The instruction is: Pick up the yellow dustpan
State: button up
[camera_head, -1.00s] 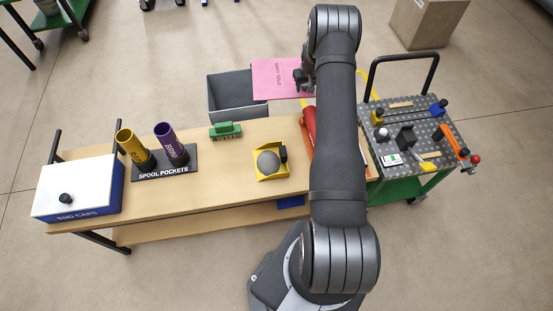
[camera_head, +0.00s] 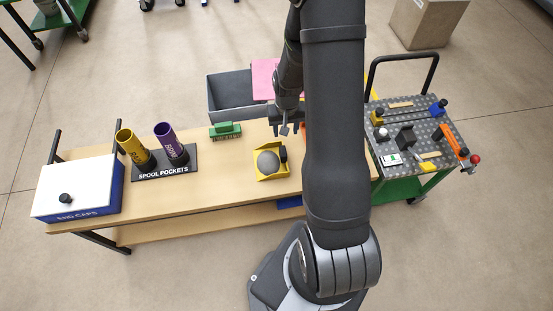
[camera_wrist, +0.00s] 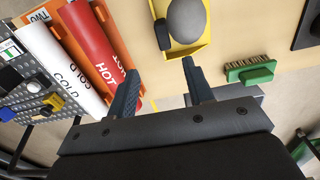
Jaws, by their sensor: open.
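The yellow dustpan (camera_head: 272,177) lies on the wooden bench, with a grey ball (camera_head: 268,162) in it and a black knob-like handle (camera_head: 283,153) at its right side. In the wrist view the dustpan (camera_wrist: 181,51) shows at the top, beyond my fingertips, with the ball (camera_wrist: 186,20) and the black handle (camera_wrist: 162,34). My gripper (camera_head: 286,126) is open and empty, above the bench just beyond the dustpan and apart from it. Its two fingers (camera_wrist: 160,70) show clearly in the wrist view.
A green brush (camera_head: 225,129) and the spool pockets holder (camera_head: 180,173) stand to the left. Red (camera_wrist: 95,45) and white (camera_wrist: 62,68) pipes lie in an orange rack to the right, mostly hidden by my arm in the head view. A grey bin (camera_head: 228,96) is behind the bench.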

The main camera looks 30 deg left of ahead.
aim_at(283, 151)
notch_tip(283, 151, down, 10)
jog(key=shift+f, duration=0.15)
jog(key=shift+a+f, duration=0.2)
jog(key=shift+f, duration=1.3)
jog(key=shift+a+f, duration=0.15)
jog(key=shift+f, duration=1.3)
grip_shut()
